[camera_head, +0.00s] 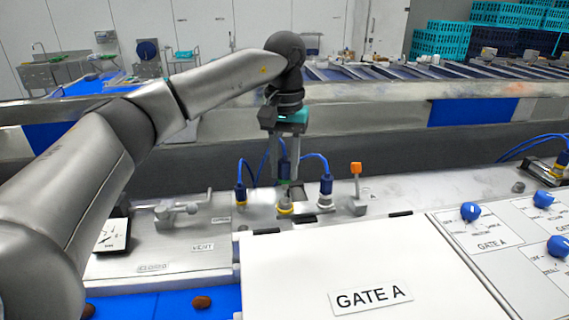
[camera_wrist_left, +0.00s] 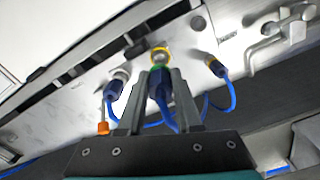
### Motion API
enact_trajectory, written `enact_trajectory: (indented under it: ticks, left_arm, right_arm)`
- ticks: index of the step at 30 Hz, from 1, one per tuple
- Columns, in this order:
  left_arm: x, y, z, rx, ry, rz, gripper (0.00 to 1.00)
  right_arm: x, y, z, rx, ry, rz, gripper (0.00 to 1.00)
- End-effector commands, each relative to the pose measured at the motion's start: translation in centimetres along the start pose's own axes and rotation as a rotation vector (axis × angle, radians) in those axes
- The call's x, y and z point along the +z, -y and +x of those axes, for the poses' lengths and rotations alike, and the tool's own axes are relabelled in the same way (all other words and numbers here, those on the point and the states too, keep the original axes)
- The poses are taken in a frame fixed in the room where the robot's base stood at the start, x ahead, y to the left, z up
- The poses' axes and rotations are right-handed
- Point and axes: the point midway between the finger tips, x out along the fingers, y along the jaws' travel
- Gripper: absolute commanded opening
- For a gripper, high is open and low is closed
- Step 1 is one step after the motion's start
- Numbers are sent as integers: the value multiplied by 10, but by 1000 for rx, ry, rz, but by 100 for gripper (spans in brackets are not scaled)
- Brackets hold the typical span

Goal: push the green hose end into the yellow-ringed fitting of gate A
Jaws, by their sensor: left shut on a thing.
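My left gripper (camera_head: 284,178) is shut on the green hose end (camera_wrist_left: 160,84), a dark blue connector with a green band and a blue hose trailing from it. In the head view the gripper points down and holds the hose end upright above the yellow-ringed fitting (camera_head: 284,209). In the left wrist view the green band lies between the fingertips (camera_wrist_left: 159,78), close to the yellow ring (camera_wrist_left: 160,53). I cannot tell whether the tip touches or enters the fitting. My right gripper is not in view.
Two other blue hose connectors stand in fittings at left (camera_head: 240,194) and right (camera_head: 325,188), close to the gripper. An orange-tipped lever (camera_head: 356,170) stands further right. A white GATE A cover (camera_head: 350,265) lies in front, and a knob panel (camera_head: 500,240) is at right.

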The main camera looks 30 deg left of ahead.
Motion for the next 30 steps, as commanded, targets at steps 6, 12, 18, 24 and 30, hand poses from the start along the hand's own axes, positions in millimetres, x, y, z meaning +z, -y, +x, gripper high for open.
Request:
enact_trajectory:
  ticks: [6,12,18,24,30]
  left_arm:
    - [0,0,0,1,-1,-1,0]
    - [0,0,0,1,-1,0,0]
    - [0,0,4,0,-1,0,0]
    - [0,0,11,0,-1,-1,0]
    - [0,0,17,0,-1,-1,0]
  right_arm:
    - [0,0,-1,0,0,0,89]
    - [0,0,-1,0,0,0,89]
    - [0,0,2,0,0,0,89]
    - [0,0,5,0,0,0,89]
    - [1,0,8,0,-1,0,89]
